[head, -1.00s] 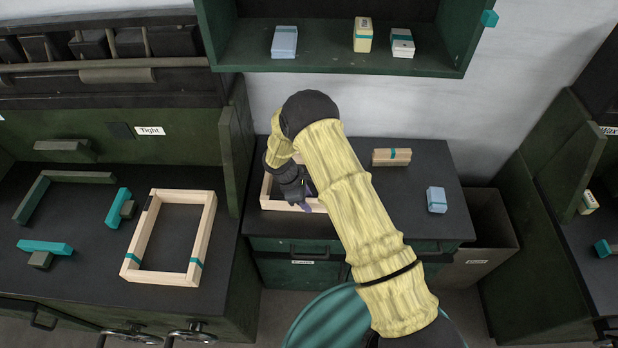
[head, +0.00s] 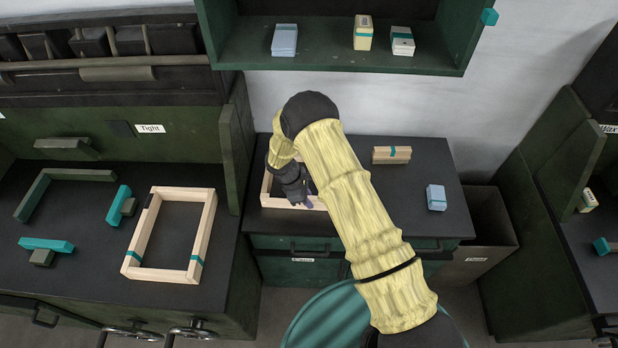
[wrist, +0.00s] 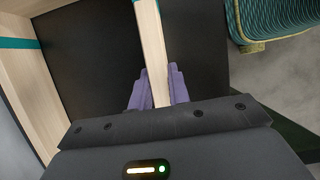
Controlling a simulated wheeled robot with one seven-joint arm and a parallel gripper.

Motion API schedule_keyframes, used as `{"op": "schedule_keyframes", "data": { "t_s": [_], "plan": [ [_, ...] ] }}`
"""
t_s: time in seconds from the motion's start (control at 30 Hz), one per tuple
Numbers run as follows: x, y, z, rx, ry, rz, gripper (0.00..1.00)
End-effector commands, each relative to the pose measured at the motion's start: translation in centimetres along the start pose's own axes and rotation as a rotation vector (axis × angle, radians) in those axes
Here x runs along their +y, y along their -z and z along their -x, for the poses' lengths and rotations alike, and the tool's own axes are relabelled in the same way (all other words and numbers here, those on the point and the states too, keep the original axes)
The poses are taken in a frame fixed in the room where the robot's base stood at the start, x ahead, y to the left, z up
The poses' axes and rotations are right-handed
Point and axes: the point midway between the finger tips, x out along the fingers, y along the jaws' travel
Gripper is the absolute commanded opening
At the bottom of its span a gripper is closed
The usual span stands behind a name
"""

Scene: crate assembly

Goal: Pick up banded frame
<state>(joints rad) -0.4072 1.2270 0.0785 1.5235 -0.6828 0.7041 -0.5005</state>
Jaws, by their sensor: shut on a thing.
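A pale wooden frame with teal bands lies on the dark top of the middle cabinet, partly hidden behind my arm; its left side (head: 266,189) shows in the head view. In the wrist view one bar of the frame (wrist: 152,50) runs between my purple fingers, and a teal band shows on the far-left part. My gripper (wrist: 158,92) is shut on this bar; in the head view my gripper (head: 307,203) is at the frame's front side. I cannot tell whether the frame is lifted clear of the top.
A second banded frame (head: 140,239) lies on the left bench beside teal and dark green pieces. Banded wooden blocks (head: 391,155) and a pale blue box (head: 436,198) lie to the right on the middle cabinet. A shelf (head: 340,59) hangs above, and an open bin (head: 490,225) stands at right.

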Motion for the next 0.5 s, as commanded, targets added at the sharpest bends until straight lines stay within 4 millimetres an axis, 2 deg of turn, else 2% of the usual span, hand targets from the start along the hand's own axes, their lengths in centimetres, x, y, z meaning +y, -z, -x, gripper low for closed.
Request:
{"op": "schedule_keyframes", "data": {
  "t_s": [0.27,0.5],
  "plan": [
    [0.1,-0.1,0.3,0.001,-0.002,-0.001,0.0],
    [0.1,-0.9,2.4,0.002,-0.004,-0.002,0.0]
  ]
}}
